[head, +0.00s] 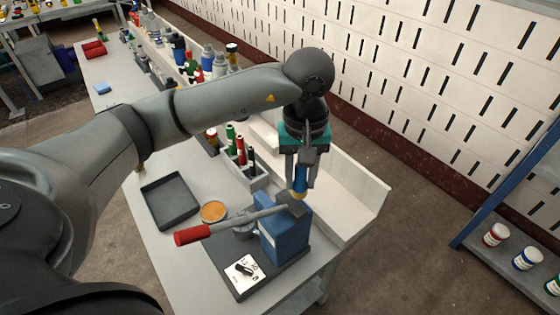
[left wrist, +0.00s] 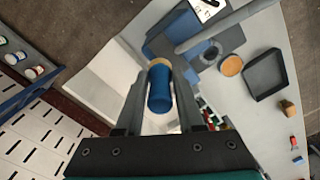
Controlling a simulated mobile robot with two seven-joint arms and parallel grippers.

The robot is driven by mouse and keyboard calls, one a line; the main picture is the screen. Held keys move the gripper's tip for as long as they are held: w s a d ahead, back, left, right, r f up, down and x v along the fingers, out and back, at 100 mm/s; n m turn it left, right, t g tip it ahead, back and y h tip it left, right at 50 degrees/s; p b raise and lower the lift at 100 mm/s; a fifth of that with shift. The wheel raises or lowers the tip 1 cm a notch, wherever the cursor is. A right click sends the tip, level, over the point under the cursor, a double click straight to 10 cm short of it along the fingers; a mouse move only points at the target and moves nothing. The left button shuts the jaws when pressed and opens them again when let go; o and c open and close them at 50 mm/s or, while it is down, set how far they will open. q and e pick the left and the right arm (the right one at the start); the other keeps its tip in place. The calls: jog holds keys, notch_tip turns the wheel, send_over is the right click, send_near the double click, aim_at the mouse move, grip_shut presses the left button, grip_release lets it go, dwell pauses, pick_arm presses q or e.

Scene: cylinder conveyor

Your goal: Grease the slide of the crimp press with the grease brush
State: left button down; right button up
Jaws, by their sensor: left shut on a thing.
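My left gripper (head: 302,178) points down above the crimp press and is shut on the grease brush (head: 300,187). The brush has a blue handle and a yellowish lower end; in the left wrist view its blue handle (left wrist: 160,92) sits between the fingers. The crimp press has a blue body (head: 284,236), a dark base and a grey lever with a red grip (head: 192,235). The brush's lower end is close over the dark block at the lever's end; I cannot tell whether they touch. The slide is not clearly visible. My right gripper is not in view.
A round tin with orange contents (head: 213,211) and an empty black tray (head: 169,200) lie left of the press. A grey rack (head: 259,181) of small bottles stands behind. A white ledge (head: 350,200) runs along the right. A blue shelf with cans stands at far right.

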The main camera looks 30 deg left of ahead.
pick_arm(q)
jog(key=a+n+p, duration=0.1)
jog(key=n, duration=0.1)
jog(key=w+a+f+n+p, duration=0.1)
jog(key=a+n, duration=0.1)
jog(key=shift+w+a+f, duration=0.2)
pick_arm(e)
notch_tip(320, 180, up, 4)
pick_arm(q)
jog(key=shift+s+a+f+n+b, duration=0.1)
jog(key=shift+a+f+n+b, duration=0.6)
jog(key=shift+f, duration=1.15)
jog(key=shift+a+f+n+b, duration=0.25)
jog(key=shift+f+b, duration=0.8)
jog(key=shift+f, duration=0.8)
jog(key=shift+s+a+f+n+b, duration=0.1)
jog(key=shift+a+f+n+b, duration=0.6)
jog(key=shift+f, duration=1.15)
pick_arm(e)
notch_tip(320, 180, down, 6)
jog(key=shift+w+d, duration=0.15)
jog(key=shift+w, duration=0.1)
pick_arm(q)
jog(key=shift+d, duration=0.3)
jog(key=shift+f+b, duration=0.65)
jog(key=shift+b, duration=0.15)
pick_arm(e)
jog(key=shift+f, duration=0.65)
pick_arm(q)
jog(key=shift+a, duration=0.1)
